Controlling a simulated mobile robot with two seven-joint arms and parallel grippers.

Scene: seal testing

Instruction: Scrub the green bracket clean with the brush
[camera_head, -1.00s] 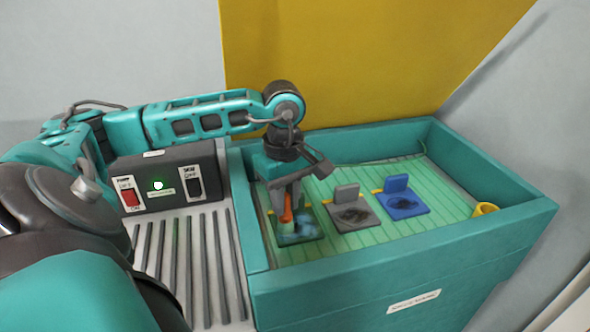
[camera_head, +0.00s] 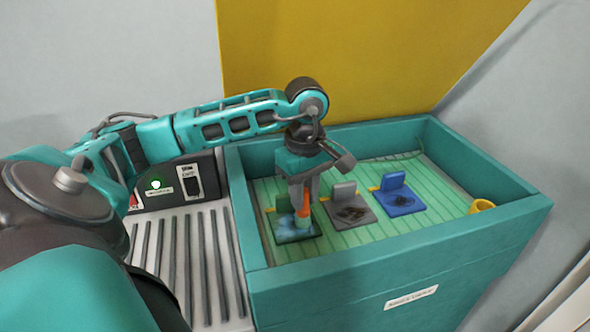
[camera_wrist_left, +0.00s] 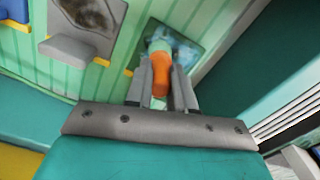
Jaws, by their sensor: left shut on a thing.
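The green bracket (camera_head: 284,204) stands at the left end of a row in the teal tub. Its base plate carries whitish-blue smears, and dark marks show on it in the left wrist view (camera_wrist_left: 190,45). My left gripper (camera_head: 303,205) is shut on the brush's orange handle (camera_wrist_left: 158,80), directly above the plate. The brush head (camera_wrist_left: 163,40) is pale and points down at the plate; it appears to touch it, but the contact is partly hidden by the handle and fingers. My right gripper is not in view.
A switch box (camera_head: 170,183) and ribbed rack (camera_head: 190,260) lie left.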

